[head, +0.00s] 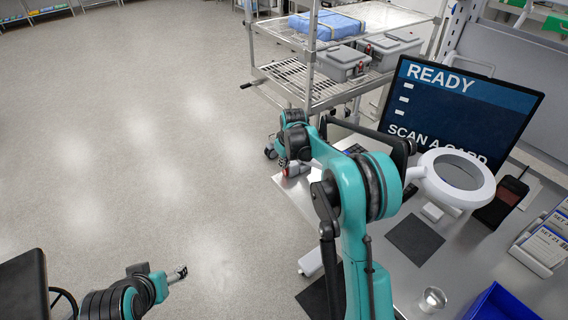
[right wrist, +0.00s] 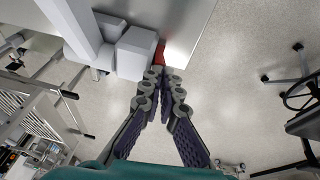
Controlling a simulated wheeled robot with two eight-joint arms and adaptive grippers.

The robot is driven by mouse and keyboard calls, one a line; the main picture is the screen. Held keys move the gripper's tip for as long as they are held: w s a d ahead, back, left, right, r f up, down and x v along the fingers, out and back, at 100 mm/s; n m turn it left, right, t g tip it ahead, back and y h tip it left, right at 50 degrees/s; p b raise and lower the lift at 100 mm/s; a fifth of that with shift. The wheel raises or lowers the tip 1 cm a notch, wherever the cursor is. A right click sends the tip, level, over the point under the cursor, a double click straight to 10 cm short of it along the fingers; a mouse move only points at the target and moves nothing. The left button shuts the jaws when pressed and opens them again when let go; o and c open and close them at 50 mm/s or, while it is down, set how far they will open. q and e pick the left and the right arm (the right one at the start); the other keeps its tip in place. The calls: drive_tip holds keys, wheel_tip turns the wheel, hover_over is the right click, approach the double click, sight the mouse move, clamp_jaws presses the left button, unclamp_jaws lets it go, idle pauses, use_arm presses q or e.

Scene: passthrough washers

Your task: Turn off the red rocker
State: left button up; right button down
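The red rocker (right wrist: 159,53) shows in the right wrist view as a small red piece beside a pale grey block (right wrist: 137,52), at the edge of the bench. My right gripper (right wrist: 163,73) points at it, with its fingertips together and nothing seen between them. The tips are right by the red piece; I cannot tell whether they touch it. In the head view my right gripper (head: 291,168) is small, beyond my arm at the bench's left edge. The rocker's setting cannot be made out. My left gripper (head: 178,273) is over the floor at lower left, away from the bench.
The bench (head: 395,265) carries a screen (head: 455,105) reading READY, a white ring magnifier (head: 437,170), a dark mat (head: 415,238), a glass (head: 432,299) and a blue bin (head: 500,305). A wire cart (head: 290,75) stands behind. The floor at left is clear.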

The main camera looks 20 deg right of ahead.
drive_tip(key=shift+w+d+r, duration=0.1)
drive_tip(key=shift+w+d, duration=0.2)
drive_tip(key=shift+d, duration=0.5)
drive_tip(key=shift+r, duration=0.15)
drive_tip(key=r+p, duration=0.3)
drive_tip(key=r, duration=0.1)
drive_tip(key=shift+s+a, duration=0.1)
drive_tip(key=shift+a, duration=0.2)
drive_tip(key=s+a+r+p, duration=0.1)
drive_tip(key=s+a+r, duration=0.1)
drive_tip(key=r, duration=0.7)
drive_tip(key=shift+s+p, duration=0.35)
drive_tip(key=shift+s, duration=0.55)
drive_tip(key=shift+f, duration=0.1)
